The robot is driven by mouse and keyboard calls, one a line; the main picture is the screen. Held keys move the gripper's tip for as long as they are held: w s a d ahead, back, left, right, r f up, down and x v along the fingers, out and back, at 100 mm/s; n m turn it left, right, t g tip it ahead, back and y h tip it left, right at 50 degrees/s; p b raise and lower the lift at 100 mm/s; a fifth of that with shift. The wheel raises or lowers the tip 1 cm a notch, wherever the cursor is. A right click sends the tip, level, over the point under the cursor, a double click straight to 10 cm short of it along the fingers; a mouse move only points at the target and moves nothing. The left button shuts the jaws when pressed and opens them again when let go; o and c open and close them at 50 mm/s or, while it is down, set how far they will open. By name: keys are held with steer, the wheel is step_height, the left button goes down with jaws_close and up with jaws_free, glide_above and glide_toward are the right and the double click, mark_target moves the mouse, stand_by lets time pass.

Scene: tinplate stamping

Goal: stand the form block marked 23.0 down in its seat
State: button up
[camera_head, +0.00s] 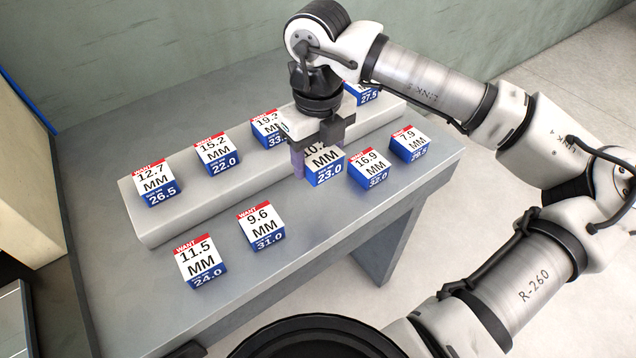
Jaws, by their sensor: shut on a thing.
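The form block marked 23.0 (328,172) has a white top reading a WANT size in MM, partly covered by my gripper, and a blue front face. My gripper (318,150) points down from the arm and is shut on this block. The block appears at the front edge of the raised grey slab, left of the 32.0 block. I cannot tell whether its underside touches anything. Its seat cannot be made out; my gripper and the block cover that area.
On the raised slab (190,215) stand blocks 26.5 (155,184), 22.0 (216,152) and others behind my gripper. On the grey table (330,235) in front are 24.0 (201,262), 31.0 (262,226), 32.0 (370,168) and one more to the right. The table's front strip is bare.

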mark_target(318, 152)
step_height(318, 152, up, 10)
steer(key=shift+f+b, duration=0.2)
steer(key=shift+b, duration=0.25)
